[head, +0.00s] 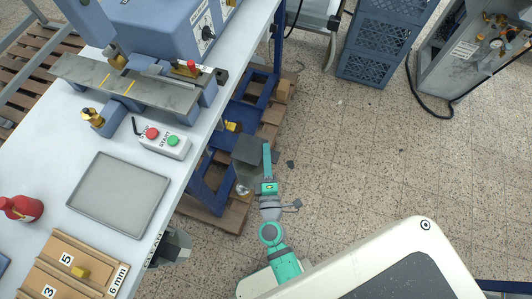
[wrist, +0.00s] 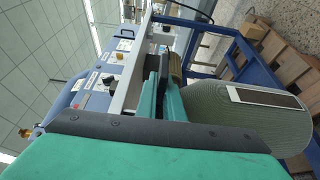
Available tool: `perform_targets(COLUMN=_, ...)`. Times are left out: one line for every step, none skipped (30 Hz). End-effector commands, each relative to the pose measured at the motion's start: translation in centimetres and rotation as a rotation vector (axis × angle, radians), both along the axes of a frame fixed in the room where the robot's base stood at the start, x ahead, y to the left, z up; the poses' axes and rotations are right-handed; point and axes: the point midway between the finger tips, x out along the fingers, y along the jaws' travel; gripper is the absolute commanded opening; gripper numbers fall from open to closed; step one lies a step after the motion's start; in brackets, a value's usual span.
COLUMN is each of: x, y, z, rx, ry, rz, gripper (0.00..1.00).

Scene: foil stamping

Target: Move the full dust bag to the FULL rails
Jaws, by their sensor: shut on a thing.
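My gripper (head: 267,165) is in the middle of the head view, beside the long edge of the white table and over the floor side. It is shut. A dark grey piece (head: 248,150), apparently the top of the dust bag, is directly left of its fingers. In the wrist view my gripper's fingers (wrist: 165,70) are close together. The grey-green rounded dust bag (wrist: 235,125) with a white and brown label hangs beside them. The exact grip point is hidden.
The white table (head: 115,140) carries a blue stamping machine (head: 160,35), a button box (head: 162,138), a grey tray (head: 118,195) and a red bottle (head: 22,208). A blue frame and wooden pallet (head: 215,212) are below its edge. Blue crates (head: 375,50) stand behind.

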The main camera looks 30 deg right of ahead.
Motion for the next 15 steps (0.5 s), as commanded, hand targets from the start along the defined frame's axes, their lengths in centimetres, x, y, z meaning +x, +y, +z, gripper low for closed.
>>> perform_targets(x=-0.1, y=-0.1, z=0.0, rx=0.0, ry=0.0, rz=0.0, gripper=0.0)
perform_targets(x=-0.2, y=-0.2, z=0.0, rx=0.0, ry=0.0, rz=0.0, gripper=0.0)
perform_targets(x=-0.3, y=-0.3, z=0.0, rx=0.0, ry=0.0, rz=0.0, gripper=0.0)
perform_targets(x=-0.4, y=-0.4, z=0.0, rx=0.0, ry=0.0, rz=0.0, gripper=0.0)
perform_targets(x=-0.5, y=-0.5, z=0.0, rx=0.0, ry=0.0, rz=0.0, gripper=0.0)
perform_targets(x=-0.6, y=-0.6, z=0.0, rx=0.0, ry=0.0, rz=0.0, gripper=0.0)
perform_targets(x=-0.7, y=-0.7, z=0.0, rx=0.001, ry=0.0, rz=0.0, gripper=0.0)
perform_targets(x=-0.8, y=-0.8, z=0.0, rx=0.001, ry=0.0, rz=0.0, gripper=0.0)
perform_targets(x=-0.9, y=-0.9, z=0.0, rx=0.001, ry=0.0, rz=-0.001, gripper=0.0)
perform_targets(x=-1.0, y=-1.0, z=0.0, rx=0.0, ry=0.0, rz=-0.001, gripper=0.0)
perform_targets(x=-1.1, y=-1.1, z=0.0, rx=-0.001, ry=0.0, rz=-0.001, gripper=0.0)
perform_targets(x=-1.2, y=-1.2, z=0.0, rx=-0.001, ry=0.0, rz=0.0, gripper=0.0)
perform_targets(x=-1.3, y=-1.3, z=0.0, rx=0.0, ry=0.0, rz=0.0, gripper=0.0)
perform_targets(x=-1.4, y=-1.4, z=0.0, rx=0.0, ry=0.0, rz=0.0, gripper=0.0)
perform_targets(x=-1.5, y=-1.5, z=0.0, rx=0.0, ry=0.0, rz=0.0, gripper=0.0)
